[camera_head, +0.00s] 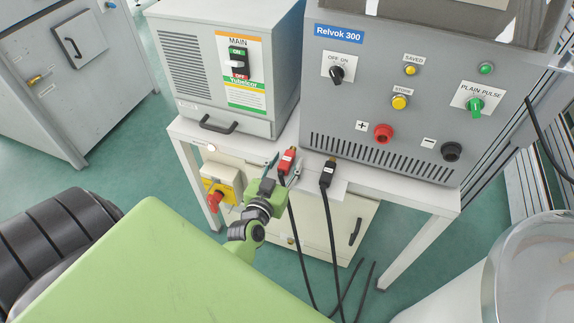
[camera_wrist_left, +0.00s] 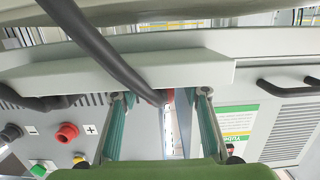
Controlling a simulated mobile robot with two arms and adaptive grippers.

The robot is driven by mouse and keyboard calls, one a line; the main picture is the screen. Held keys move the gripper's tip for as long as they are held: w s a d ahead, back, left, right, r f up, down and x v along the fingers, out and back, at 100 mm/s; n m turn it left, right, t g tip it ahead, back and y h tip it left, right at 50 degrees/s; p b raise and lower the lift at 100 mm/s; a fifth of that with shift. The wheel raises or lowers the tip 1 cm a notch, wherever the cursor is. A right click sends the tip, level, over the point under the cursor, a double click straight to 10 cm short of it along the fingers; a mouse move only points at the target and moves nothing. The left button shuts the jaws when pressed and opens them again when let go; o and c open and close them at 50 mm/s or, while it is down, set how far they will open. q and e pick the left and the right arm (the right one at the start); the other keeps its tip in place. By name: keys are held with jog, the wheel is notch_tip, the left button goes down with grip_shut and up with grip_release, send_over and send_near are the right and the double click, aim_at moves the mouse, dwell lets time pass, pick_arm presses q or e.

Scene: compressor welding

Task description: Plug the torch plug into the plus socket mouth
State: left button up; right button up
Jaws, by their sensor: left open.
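A red plug (camera_head: 288,161) with a black cable lies at the front edge of the white table (camera_head: 190,130). A black plug (camera_head: 327,174) with its own cable lies to its right. No readable label tells which is the torch plug. The red plus socket (camera_head: 383,133) is on the front of the grey Relvok 300 unit and looks empty; it also shows in the left wrist view (camera_wrist_left: 67,132). My left gripper (camera_head: 284,168) is open, its fingers on either side of the red plug. In the wrist view, the cable hides most of that plug between the fingers (camera_wrist_left: 163,97). My right gripper is not in view.
The black minus socket (camera_head: 451,151) is right of the plus socket. A switch box (camera_head: 226,65) with a handle stands at the left on the table. A yellow box with a red knob (camera_head: 217,200) is below it. Black cables (camera_head: 338,255) hang down in front.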

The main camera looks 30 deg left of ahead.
aim_at(287, 158)
pick_arm(q)
jog(key=shift+w+a+f, duration=0.1)
jog(key=shift+w, duration=0.45)
jog(key=shift+s, duration=0.1)
grip_shut()
jog(key=shift+r, duration=0.2)
notch_tip(287, 158, up, 3)
jog(key=p, duration=0.4)
jog(key=shift+r, duration=0.2)
jog(key=shift+r+p, duration=0.25)
jog(key=shift+p, duration=0.15)
jog(key=f+p+v, duration=0.2)
jog(key=p+v, duration=0.1)
jog(key=v, duration=1.4)
jog(key=shift+s+d+f, duration=0.25)
jog(key=shift+s+f, duration=0.25)
jog(key=shift+f, duration=0.15)
